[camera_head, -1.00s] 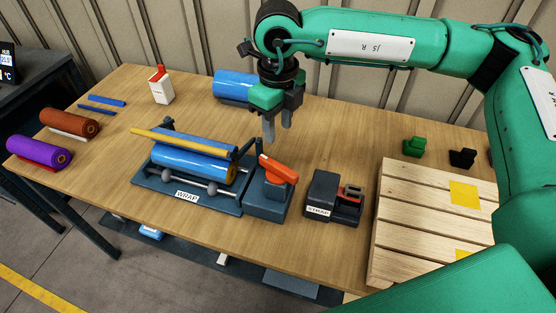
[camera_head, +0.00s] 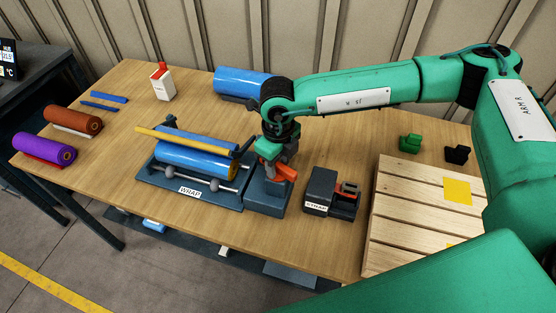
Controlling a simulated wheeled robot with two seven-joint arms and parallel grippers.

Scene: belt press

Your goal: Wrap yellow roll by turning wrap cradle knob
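The dark wrap cradle (camera_head: 150,176), labelled WRAP, stands mid-table. A blue roll (camera_head: 190,160) lies in it, with a slim yellow bar (camera_head: 185,140) running across above it; I see no thick yellow roll. The orange knob (camera_head: 288,172) sits on the dark block at the cradle's right end. My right gripper (camera_head: 272,162) is down at the knob from above, its fingers next to or around it. The gripper and knob overlap in the picture, so I cannot tell whether the fingers are closed on it. My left gripper is out of view.
The STRAP tool (camera_head: 321,187) stands just right of the knob. A slatted wooden pallet (camera_head: 410,205) is further right. Another blue roll (camera_head: 241,81) lies behind, and a purple roll (camera_head: 46,151) and a brown roll (camera_head: 73,119) are at the left. The table front is clear.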

